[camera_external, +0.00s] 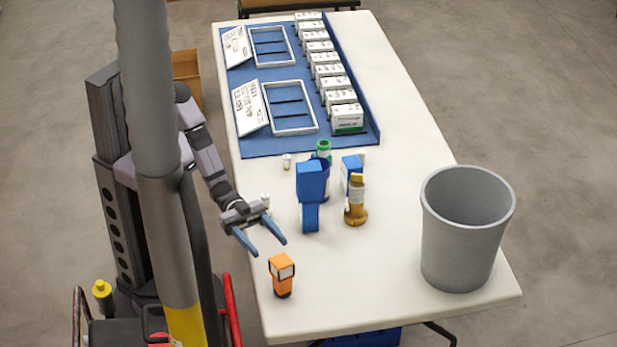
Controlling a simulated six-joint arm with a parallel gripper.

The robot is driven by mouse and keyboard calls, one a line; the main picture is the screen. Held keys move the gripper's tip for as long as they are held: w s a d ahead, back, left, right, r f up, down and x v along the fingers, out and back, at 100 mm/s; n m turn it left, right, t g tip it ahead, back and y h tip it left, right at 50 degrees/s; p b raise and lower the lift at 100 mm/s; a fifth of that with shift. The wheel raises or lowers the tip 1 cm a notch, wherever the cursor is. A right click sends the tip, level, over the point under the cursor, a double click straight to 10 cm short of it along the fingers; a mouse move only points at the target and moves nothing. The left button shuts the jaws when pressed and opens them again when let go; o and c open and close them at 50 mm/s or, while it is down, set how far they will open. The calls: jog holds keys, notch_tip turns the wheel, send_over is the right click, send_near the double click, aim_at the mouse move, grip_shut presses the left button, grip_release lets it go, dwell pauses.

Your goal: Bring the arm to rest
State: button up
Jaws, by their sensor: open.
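My gripper (262,248) is open and empty. Its two blue fingers point toward the front left part of the table, over or near the table's left edge. My arm reaches out from the dark column at the left, partly hidden by a thick grey pole in front. An orange device with a dark screen (282,275) stands on the table just beyond the fingertips, apart from them as far as I can tell.
On the white table (400,120) stand a blue device (310,190), an amber bottle (356,205), a green-capped container (323,150) and a large grey bin (462,240). A blue mat (300,148) at the back holds white boxes (347,115) and frames. The front middle is clear.

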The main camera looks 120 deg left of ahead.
jog(key=s+a+f+n+g+y, duration=0.2)
jog(key=s+a+f+g, duration=0.35)
jog(key=s, duration=0.75)
jog(key=s+a+f+n+g+y, duration=0.15)
jog(key=s+a+f+g, duration=0.4)
jog(key=s, duration=0.75)
jog(key=s+a+f+n+g+y, duration=0.2)
jog(key=s+a+f+g+y, duration=0.25)
jog(key=s, duration=0.85)
notch_tip(320, 180, up, 22)
jog(key=a+g+h+p, duration=0.1)
jog(key=a+p, duration=0.1)
jog(key=p, duration=1.9)
jog(key=shift+r+m, duration=0.25)
jog(key=shift+m, duration=0.2)
